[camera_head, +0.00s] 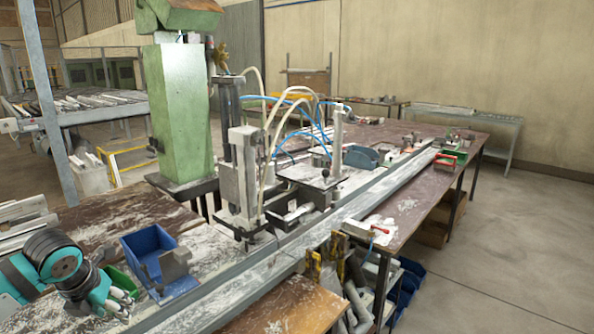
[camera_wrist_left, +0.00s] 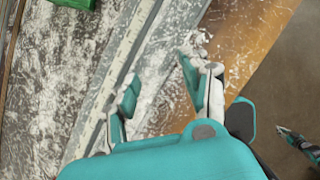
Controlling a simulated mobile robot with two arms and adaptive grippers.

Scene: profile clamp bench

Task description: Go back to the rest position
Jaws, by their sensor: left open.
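My left gripper (camera_head: 122,304) is at the lower left in the head view, above the near end of the bench beside the blue bin. In the left wrist view my left gripper (camera_wrist_left: 158,82) has its two fingers spread apart, with nothing between them. Below it are the long metal rail and the dusty bench top. A small teal and dark part, probably my right gripper (camera_wrist_left: 297,143), shows at the right edge of the left wrist view, over the floor. Its jaws are too small to read.
The blue bin (camera_head: 158,258) stands just right of my left gripper, with a green bin (camera_head: 121,281) close by. The long metal rail (camera_head: 275,262) runs along the bench past the clamp machine (camera_head: 240,185). The floor (camera_head: 500,240) at right is clear.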

